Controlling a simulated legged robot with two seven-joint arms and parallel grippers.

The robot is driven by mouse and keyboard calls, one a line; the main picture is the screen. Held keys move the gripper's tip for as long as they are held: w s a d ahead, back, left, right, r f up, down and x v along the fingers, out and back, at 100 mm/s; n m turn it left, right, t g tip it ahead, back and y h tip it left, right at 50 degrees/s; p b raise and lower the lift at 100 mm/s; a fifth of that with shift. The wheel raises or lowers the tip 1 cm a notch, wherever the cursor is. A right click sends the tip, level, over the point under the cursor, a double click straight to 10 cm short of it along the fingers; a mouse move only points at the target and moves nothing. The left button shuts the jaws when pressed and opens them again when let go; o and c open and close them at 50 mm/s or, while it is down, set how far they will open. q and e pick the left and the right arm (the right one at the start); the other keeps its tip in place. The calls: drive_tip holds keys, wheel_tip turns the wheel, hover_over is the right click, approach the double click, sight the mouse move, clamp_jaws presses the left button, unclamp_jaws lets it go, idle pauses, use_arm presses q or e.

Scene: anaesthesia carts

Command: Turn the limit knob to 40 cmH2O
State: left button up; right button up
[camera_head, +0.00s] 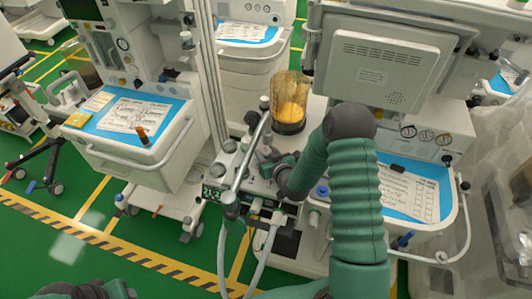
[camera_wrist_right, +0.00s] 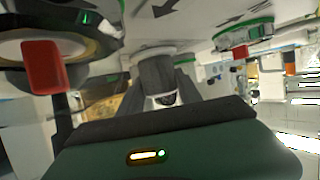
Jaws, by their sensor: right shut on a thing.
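My right gripper (camera_head: 264,153) reaches down to the top of the breathing block on the middle anaesthesia cart. It is shut on what appears to be the limit knob, which its fingers and wrist mostly hide in the head view. In the right wrist view, the grey fingers (camera_wrist_right: 158,76) close around the knob, against a pale round part (camera_wrist_right: 153,50). The knob's scale and pointer cannot be read.
A clear canister with orange granules (camera_head: 290,112) stands just behind my right gripper. A metal tube (camera_head: 246,158) and grey hoses (camera_head: 266,250) are close on the left. A monitor (camera_head: 383,70) and a blue-topped tray (camera_head: 405,190) lie right. Another cart (camera_head: 140,160) stands left.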

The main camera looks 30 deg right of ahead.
drive_tip(key=shift+w+r, duration=0.1)
drive_tip(key=shift+r, duration=0.05)
drive_tip(key=o, duration=1.1)
drive_tip(key=shift+c, duration=0.2)
drive_tip(key=o, duration=0.3)
drive_tip(key=v, duration=0.9)
drive_tip(key=shift+s, duration=0.4)
drive_tip(key=v, duration=0.1)
drive_tip(key=p+v, duration=0.1)
drive_tip(key=shift+s+r, duration=0.15)
drive_tip(key=shift+r, duration=0.25)
drive_tip(key=p+v, duration=0.1)
drive_tip(key=p, duration=0.1)
drive_tip(key=p+v, duration=0.3)
drive_tip(key=p, duration=0.1)
drive_tip(key=shift+s+f, duration=0.3)
